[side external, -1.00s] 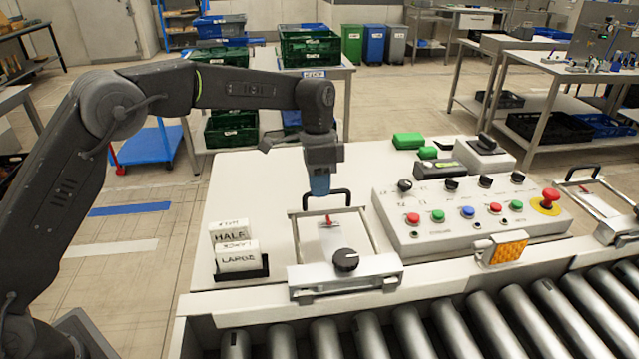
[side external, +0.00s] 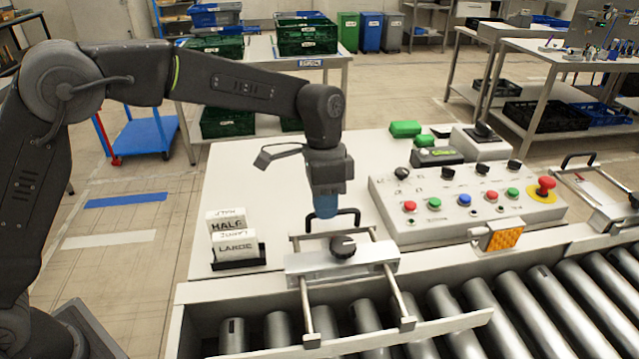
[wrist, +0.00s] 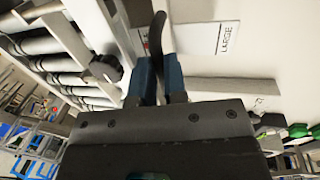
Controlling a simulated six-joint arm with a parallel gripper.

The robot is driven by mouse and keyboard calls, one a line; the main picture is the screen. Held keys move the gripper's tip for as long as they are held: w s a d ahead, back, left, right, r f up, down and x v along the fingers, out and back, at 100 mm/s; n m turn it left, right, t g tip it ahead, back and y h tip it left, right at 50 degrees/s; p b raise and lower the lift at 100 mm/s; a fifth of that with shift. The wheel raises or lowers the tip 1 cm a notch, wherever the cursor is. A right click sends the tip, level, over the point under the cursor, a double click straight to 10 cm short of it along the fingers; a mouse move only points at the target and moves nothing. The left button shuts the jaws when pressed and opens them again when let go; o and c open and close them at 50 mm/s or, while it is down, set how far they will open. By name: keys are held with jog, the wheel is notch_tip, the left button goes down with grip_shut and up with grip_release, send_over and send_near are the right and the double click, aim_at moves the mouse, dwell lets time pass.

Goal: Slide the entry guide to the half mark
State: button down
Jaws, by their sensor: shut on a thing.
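The entry guide is a metal frame with two rails (side external: 400,292) running through a bracket with a black knob (side external: 343,246). Its rail ends stick out over the conveyor rollers, and its black handle (side external: 349,213) is close behind the bracket. My gripper (side external: 325,211), with blue fingers, is shut on this handle; the wrist view shows the fingers (wrist: 160,65) around the handle (wrist: 158,35). In the wrist view, a white scale plate with the word LARGE (wrist: 228,38) lies beside the handle, with a bit of red near the fingers. The half mark on the scale is not visible.
A card holder (side external: 240,263) with cards reading HALF and LARGE stands left of the guide. A control box (side external: 450,222) with buttons and knobs is on the right. Rollers (side external: 515,300) run along the front. A second similar guide (side external: 590,195) sits far right.

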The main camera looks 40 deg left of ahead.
jog(key=shift+s+d, duration=0.35)
jog(key=shift+d, duration=0.05)
jog(key=c, duration=1.2)
grip_release()
jog(key=shift+o, duration=0.2)
jog(key=shift+w+a+r, duration=0.1)
jog(key=shift+w+r, duration=0.05)
jog(key=shift+r, duration=0.2)
notch_tip(320, 180, up, 13)
jog(key=w+a, duration=0.1)
jog(key=shift+w+a, duration=0.35)
jog(key=shift+a, duration=0.05)
